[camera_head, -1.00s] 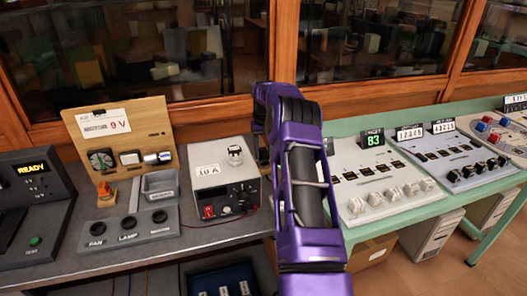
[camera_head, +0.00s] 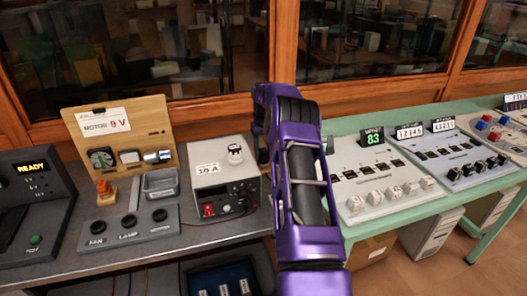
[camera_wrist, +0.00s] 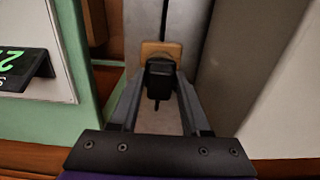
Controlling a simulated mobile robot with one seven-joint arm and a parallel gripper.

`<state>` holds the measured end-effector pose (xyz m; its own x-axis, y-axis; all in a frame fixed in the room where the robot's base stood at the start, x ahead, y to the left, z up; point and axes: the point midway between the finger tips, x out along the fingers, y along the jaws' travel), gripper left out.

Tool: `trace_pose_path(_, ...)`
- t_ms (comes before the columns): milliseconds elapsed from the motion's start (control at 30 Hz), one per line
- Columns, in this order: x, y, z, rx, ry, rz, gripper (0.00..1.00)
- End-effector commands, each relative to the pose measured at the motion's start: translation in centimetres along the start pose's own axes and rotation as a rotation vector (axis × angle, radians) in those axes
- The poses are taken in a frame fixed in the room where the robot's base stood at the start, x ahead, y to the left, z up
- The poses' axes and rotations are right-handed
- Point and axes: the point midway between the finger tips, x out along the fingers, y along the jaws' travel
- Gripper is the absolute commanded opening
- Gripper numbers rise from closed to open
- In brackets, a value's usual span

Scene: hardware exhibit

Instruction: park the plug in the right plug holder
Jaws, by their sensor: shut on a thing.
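In the wrist view my gripper (camera_wrist: 159,106) has its two grey fingers closed in on a dark plug-like body (camera_wrist: 160,76), with a short dark prong showing below it. A tan block (camera_wrist: 160,49) lies directly behind this body; I cannot tell whether they touch. In the head view my gripper and the held thing are hidden behind my purple arm. No plug holder can be made out with certainty in either view.
The wrist view shows a green edge (camera_wrist: 95,100) and a sign with green digits (camera_wrist: 22,68) at left, pale panels at right. In the head view, a grey socket panel (camera_head: 130,232) and a power supply box (camera_head: 222,190) stand left of my arm; a white switch console (camera_head: 385,190) stands right.

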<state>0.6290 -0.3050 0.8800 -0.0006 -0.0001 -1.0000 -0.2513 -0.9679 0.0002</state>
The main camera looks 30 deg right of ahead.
Motion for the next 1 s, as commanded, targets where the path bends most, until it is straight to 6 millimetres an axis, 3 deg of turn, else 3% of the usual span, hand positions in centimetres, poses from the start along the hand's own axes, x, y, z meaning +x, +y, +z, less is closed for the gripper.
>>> trace_pose_path(1000, 0.62, -0.04, -0.04, 0.0, 0.001, -0.001, 0.0)
